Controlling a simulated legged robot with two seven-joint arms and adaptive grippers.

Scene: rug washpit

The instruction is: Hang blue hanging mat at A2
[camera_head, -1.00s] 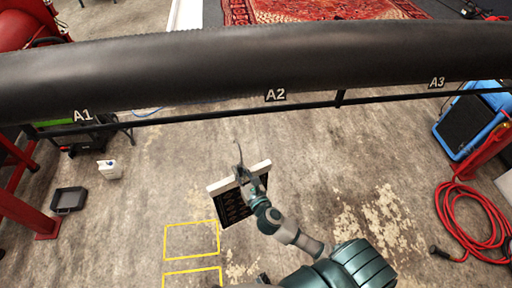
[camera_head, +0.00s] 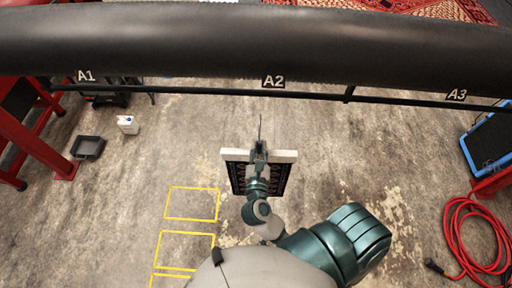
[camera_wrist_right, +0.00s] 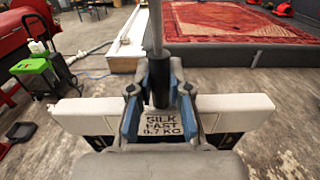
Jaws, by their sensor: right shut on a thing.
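My right gripper (camera_head: 259,152) is shut on the hanging mat's holder, at a dark grip below a thin upright hook (camera_head: 260,126). The mat (camera_head: 283,180) has a white top bar (camera_head: 287,156) and a dark patterned panel hanging below it; its panel looks nearly black here, so I cannot confirm blue. In the right wrist view the white bar (camera_wrist_right: 245,110) spans both sides of the gripper, with a tag (camera_wrist_right: 162,126) reading "SILK FAST 0.7 KG". The A2 label (camera_head: 273,81) is above the thin black rail (camera_head: 220,91); the hook shows below it, apart in the picture. My left gripper is out of view.
A thick black roller (camera_head: 200,45) runs above the rail, with A1 (camera_head: 86,76) and A3 (camera_head: 457,95) to either side. A red frame (camera_head: 40,150) stands left, a red hose (camera_head: 470,235) lies right. Yellow floor outlines (camera_head: 192,203) are at lower left.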

